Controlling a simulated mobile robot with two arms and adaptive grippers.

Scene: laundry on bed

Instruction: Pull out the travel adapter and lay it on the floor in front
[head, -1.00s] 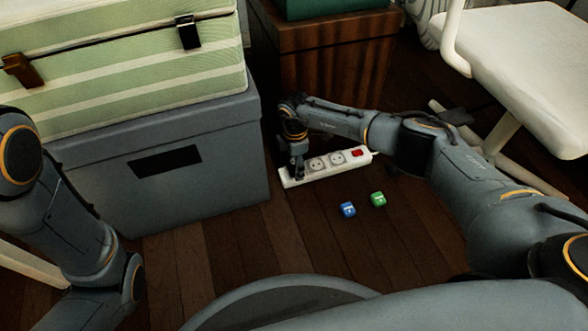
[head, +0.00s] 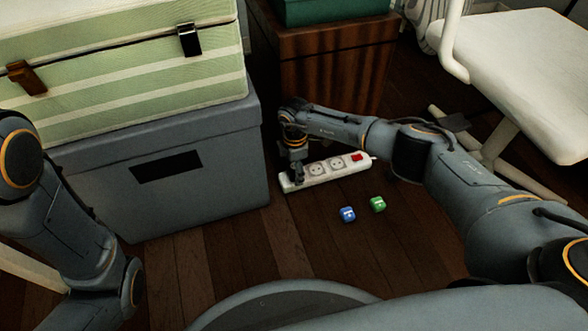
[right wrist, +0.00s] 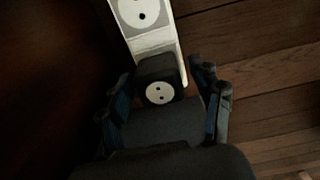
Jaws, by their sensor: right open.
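The travel adapter (right wrist: 160,80) is a dark cube with a round white socket face, in the right wrist view. It sits at the near end of a white power strip (right wrist: 173,47). In the head view the strip (head: 318,172) lies on the floor, and my right gripper (head: 296,178) points down at its left end, hiding most of the adapter. In the right wrist view the right gripper (right wrist: 164,88) is open, one finger on each side of the adapter; I cannot tell whether they touch it. My left arm shows at the left, its gripper out of view.
A grey box (head: 215,190) stands left, a wooden cabinet (head: 335,75) behind, a white chair (head: 540,60) right. The wooden floor (head: 250,245) in front is bare.

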